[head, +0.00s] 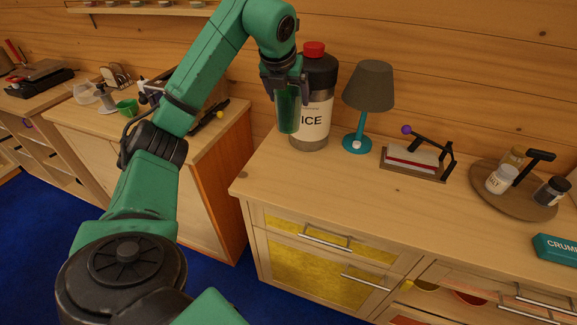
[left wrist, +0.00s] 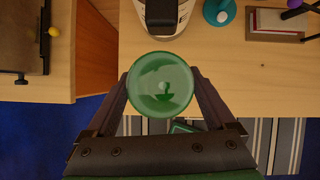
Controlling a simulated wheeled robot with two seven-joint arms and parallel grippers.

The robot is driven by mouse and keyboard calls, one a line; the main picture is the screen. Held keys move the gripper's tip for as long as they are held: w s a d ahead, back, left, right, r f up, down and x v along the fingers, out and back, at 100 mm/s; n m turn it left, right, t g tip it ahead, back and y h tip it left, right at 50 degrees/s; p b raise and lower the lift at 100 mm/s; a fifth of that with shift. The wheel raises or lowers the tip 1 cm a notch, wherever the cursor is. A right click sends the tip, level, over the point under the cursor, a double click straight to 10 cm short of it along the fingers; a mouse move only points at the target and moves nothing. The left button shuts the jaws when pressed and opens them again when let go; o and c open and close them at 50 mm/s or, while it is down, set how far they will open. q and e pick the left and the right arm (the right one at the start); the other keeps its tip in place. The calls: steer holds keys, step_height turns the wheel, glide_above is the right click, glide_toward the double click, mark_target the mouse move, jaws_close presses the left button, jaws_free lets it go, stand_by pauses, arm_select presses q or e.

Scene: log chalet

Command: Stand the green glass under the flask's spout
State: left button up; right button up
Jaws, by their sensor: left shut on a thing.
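The green glass (head: 288,112) is upright and held in the air by my left gripper (head: 287,84), whose fingers are shut around its sides. In the left wrist view the glass (left wrist: 162,86) appears from above, between the two fingers, over the counter's front edge. The flask (head: 316,118), with a red top and an "ICE" label, stands on the counter behind the glass. The glass hides part of its left side. In the left wrist view a dark block juts from the flask (left wrist: 150,14), perhaps its spout. My right gripper is not in view.
A lamp (head: 369,90) with a teal base stands right of the flask. Farther right are a book press (head: 415,162) and a round wooden tray (head: 535,205) with jars. A lower cabinet (head: 215,152) stands left. The counter front (head: 300,190) is clear.

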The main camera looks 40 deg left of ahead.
mark_target(286, 123)
arm_select(q)
steer(key=f, duration=0.5)
steer(key=s+f, duration=0.1)
steer(key=f, duration=0.1)
steer(key=shift+f, duration=0.25)
step_height(286, 123, down, 12)
steer(key=shift+w+r+p, duration=0.1)
steer(key=shift+w+p, duration=0.05)
steer(key=shift+p, duration=0.7)
steer(key=o, duration=1.2)
steer(key=shift+o, duration=0.2)
steer(key=b+v, duration=0.2)
steer(key=v, duration=1)
steer(key=shift+b, duration=0.4)
